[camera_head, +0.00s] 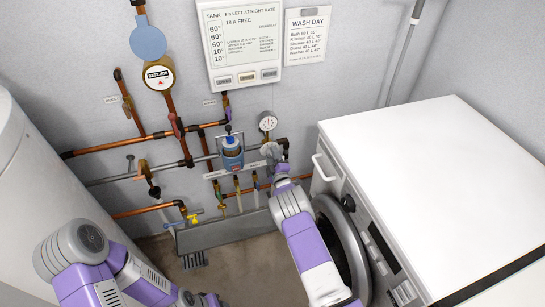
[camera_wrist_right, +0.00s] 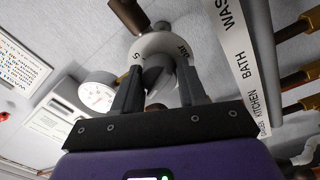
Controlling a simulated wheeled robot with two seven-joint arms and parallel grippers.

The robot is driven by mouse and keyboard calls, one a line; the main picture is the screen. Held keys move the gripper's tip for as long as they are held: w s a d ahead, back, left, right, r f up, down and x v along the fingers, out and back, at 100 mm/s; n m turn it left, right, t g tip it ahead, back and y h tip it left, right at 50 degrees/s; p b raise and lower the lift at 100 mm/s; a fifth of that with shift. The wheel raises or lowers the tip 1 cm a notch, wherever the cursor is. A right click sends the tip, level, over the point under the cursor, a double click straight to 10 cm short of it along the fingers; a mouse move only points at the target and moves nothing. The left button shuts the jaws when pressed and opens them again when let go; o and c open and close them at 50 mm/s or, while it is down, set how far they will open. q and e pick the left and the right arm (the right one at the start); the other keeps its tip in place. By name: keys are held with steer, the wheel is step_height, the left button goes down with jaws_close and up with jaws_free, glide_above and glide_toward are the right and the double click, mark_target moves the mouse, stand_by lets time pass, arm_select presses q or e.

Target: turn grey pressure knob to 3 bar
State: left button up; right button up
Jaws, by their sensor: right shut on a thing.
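The grey pressure knob (camera_wrist_right: 158,77) sits between the two fingers of my right gripper (camera_wrist_right: 160,92) in the right wrist view. A white ring with dark lettering curves around it; the setting cannot be read. In the head view the right gripper (camera_head: 272,160) is at the grey valve body (camera_head: 268,149) on the pipes, shut on the knob, which is mostly hidden there. A round white gauge (camera_head: 267,121) stands just above; it also shows in the wrist view (camera_wrist_right: 98,91), its reading too small to tell. My left arm is at the lower left, its gripper out of view.
A white washing machine (camera_head: 430,180) stands close on the right. A blue-labelled device (camera_head: 232,152) and a white label strip (camera_head: 235,170) are left of the valve. Copper pipes (camera_head: 180,130) cover the wall. A grey trough (camera_head: 225,232) lies below.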

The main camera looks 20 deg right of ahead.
stand_by(0.3)
steer(key=o, duration=1)
steer(key=shift+o, duration=0.2)
steer(key=s+p, duration=0.3)
steer(key=s, duration=0.4)
steer(key=shift+s+f, duration=0.2)
steer(key=shift+s, duration=0.1)
steer(key=shift+d, duration=0.1)
